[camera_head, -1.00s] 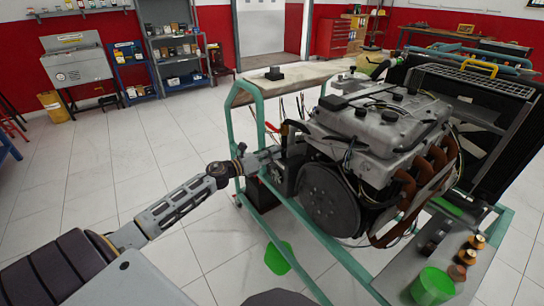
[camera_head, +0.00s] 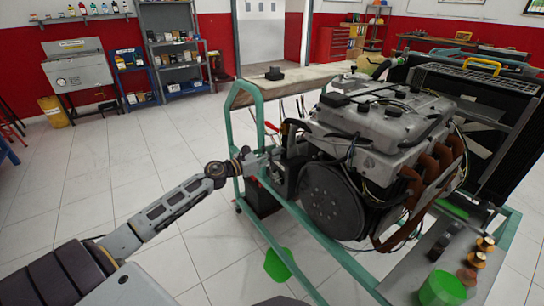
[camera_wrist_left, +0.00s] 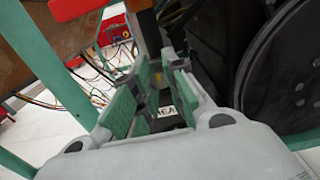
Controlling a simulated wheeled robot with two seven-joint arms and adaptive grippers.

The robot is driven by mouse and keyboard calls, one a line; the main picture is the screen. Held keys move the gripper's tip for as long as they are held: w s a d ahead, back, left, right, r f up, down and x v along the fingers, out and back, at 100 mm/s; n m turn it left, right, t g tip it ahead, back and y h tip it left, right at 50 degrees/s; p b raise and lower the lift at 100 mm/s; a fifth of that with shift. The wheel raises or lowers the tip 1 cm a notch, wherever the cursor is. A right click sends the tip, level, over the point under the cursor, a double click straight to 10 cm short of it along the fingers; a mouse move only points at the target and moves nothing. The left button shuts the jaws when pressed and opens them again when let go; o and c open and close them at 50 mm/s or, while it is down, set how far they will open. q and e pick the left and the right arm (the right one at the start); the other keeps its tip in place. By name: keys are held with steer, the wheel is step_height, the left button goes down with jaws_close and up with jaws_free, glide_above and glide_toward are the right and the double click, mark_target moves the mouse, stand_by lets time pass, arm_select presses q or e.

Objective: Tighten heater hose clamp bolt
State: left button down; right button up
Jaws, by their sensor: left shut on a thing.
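The engine (camera_head: 375,130) stands in a green-framed stand (camera_head: 259,105). My left gripper (camera_head: 270,158) reaches from the left to the front-left side of the engine, beside a dark box-like part left of the round black wheel (camera_head: 333,200). In the left wrist view, the green-padded fingers (camera_wrist_left: 158,88) are shut on a small dark part with a white label (camera_wrist_left: 165,111) reading roughly "HEA". Most of that part is hidden by the fingers. The heater hose clamp bolt cannot be picked out clearly. My right gripper is not in view.
The stand's green rails run close around my left arm. Loose wires (camera_wrist_left: 85,85) hang beside the gripper. A green bucket (camera_head: 442,288) and several copper-coloured parts (camera_head: 485,244) are at the right on the stand's tray. Open tiled floor (camera_head: 110,170) lies at the left.

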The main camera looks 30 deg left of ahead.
arm_select(q)
steer(key=shift+f, duration=0.1)
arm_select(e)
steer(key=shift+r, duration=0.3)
arm_select(q)
steer(key=c, duration=1.4)
jaws_free()
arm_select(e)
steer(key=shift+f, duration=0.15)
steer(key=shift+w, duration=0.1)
arm_select(q)
steer(key=shift+s, duration=0.15)
steer(key=shift+v, duration=5.85)
